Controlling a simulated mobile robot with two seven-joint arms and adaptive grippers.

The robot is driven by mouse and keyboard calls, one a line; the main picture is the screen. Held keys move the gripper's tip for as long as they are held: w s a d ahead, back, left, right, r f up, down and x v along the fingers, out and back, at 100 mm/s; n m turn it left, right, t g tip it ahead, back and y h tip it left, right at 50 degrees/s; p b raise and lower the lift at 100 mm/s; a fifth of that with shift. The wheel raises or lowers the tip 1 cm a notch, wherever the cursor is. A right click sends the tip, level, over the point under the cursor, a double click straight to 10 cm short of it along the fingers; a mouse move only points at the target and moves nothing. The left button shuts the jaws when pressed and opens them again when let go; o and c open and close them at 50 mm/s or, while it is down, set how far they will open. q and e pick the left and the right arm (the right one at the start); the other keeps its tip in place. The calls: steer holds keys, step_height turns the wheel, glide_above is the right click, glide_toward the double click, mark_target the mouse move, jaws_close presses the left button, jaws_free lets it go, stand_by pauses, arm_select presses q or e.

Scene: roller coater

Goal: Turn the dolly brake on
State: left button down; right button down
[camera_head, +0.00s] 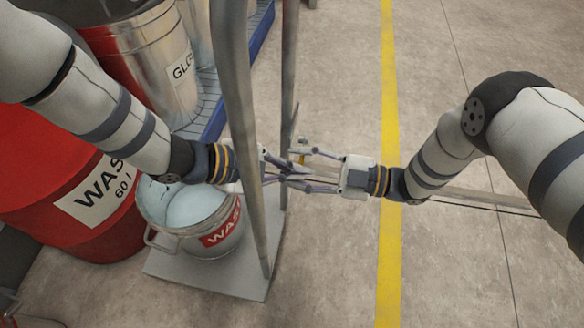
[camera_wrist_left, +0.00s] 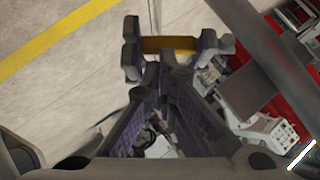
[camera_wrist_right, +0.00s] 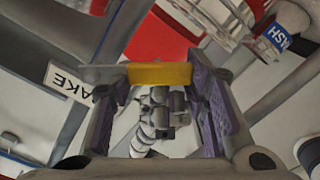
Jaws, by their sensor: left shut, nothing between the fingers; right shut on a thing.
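The dolly has a grey platform (camera_head: 210,280) and tall grey posts (camera_head: 243,130). A yellow brake piece (camera_wrist_right: 160,75) spans between my right gripper's (camera_wrist_right: 160,85) fingers in the right wrist view, next to a white label ending in "AKE" (camera_wrist_right: 68,82). The right gripper is shut on this piece. The yellow piece also shows in the left wrist view (camera_wrist_left: 168,45), small and partly covered in the head view. My left gripper (camera_head: 284,172) is shut and empty, coming past the post from the left, its tips close to the right gripper's fingers (camera_head: 300,168). I cannot tell if they touch.
An open metal bucket (camera_head: 190,215) with a red "WAS" label stands on the platform. A red waste drum (camera_head: 65,185) and metal drums (camera_head: 165,65) stand left and behind. The floor right of the dolly is clear, with a yellow line (camera_head: 389,255).

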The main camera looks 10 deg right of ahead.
arm_select(q)
steer(key=shift+f, duration=0.3)
arm_select(e)
steer(key=shift+a, duration=0.1)
steer(key=c, duration=0.9)
jaws_free()
